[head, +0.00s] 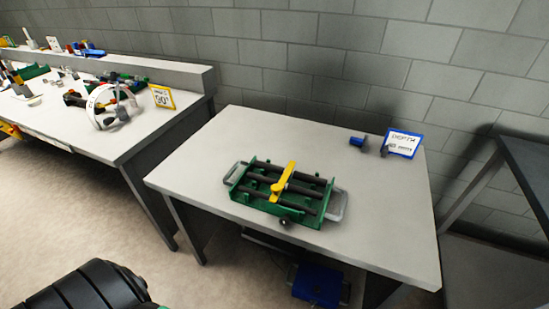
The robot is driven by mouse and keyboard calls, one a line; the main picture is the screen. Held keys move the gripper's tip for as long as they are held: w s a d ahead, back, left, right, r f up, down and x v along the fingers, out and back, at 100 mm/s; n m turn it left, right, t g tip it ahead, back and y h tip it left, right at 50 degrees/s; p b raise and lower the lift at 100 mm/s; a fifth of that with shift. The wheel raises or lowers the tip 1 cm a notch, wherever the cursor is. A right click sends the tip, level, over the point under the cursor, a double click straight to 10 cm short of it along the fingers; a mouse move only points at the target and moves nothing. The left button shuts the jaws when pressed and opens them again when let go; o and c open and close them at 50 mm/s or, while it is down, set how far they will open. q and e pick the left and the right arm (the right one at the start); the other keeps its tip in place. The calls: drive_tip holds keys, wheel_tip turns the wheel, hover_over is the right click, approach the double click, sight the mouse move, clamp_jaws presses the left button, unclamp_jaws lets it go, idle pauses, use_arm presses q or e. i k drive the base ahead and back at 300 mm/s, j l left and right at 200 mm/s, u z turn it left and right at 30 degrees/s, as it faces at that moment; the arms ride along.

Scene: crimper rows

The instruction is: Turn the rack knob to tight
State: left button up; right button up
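A green rack (262,207) with dark rods across it and light grey handles at both ends lies on the white table (375,245). A yellow lever-like piece (283,181) lies across the rods near the rack's middle. A dark round knob (285,221) shows at the rack's near side. Its setting is too small to read. Neither of my grippers is in view. A black ribbed part at the bottom left is my own body.
A blue-framed "DEPTH" sign (402,143) and a small blue object (357,141) stand at the table's back right. A long bench (135,140) with tools is at left, a dark table (525,160) at right. A blue box (317,284) sits below. The table around the rack is clear.

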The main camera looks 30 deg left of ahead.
sight(285, 221)
drive_tip(key=j+u, duration=0.15)
drive_tip(key=u, duration=0.6)
